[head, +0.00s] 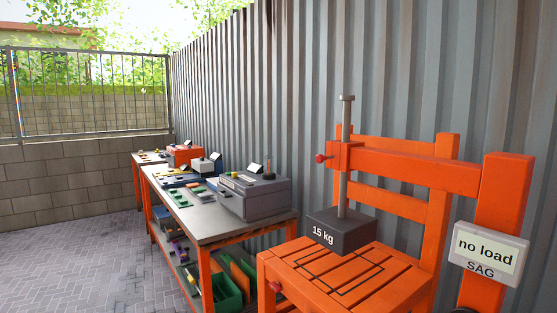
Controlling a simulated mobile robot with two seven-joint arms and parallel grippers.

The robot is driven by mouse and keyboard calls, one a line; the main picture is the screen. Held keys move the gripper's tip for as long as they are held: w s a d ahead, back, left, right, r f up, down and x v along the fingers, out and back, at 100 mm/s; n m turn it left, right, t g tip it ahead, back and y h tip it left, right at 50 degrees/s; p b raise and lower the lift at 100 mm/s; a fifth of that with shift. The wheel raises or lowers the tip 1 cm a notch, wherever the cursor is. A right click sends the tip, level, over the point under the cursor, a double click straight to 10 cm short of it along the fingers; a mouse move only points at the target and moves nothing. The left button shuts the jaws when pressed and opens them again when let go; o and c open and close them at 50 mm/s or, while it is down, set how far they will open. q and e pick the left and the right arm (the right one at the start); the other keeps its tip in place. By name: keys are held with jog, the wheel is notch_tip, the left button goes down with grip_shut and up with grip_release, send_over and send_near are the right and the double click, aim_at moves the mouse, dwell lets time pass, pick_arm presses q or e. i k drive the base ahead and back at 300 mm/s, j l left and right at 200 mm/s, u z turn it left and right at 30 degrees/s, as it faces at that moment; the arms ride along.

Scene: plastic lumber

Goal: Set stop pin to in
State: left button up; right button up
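An orange test stand (403,170) stands at the right. A grey vertical rod (346,115) with a flat cap passes through its upper arm. A dark block marked "15 kg" (335,236) is at the rod's lower end, above the slatted orange seat (360,281). A small red knob (321,158) sticks out to the left of the arm beside the rod. Another red knob (275,287) is at the seat's front left edge. No label names either as the stop pin, and I cannot tell how far either is pushed in. Neither gripper is in view.
A display (487,253) on the stand reads "no load" and "SAG". Left of it, a long workbench (215,229) carries a grey machine (255,197) and smaller items, with green bins (226,292) below. A corrugated wall stands behind. Paved floor (75,255) at left is clear.

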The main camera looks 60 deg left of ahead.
aim_at(319, 158)
jog(key=j+u, duration=0.1)
jog(key=u, duration=1.5)
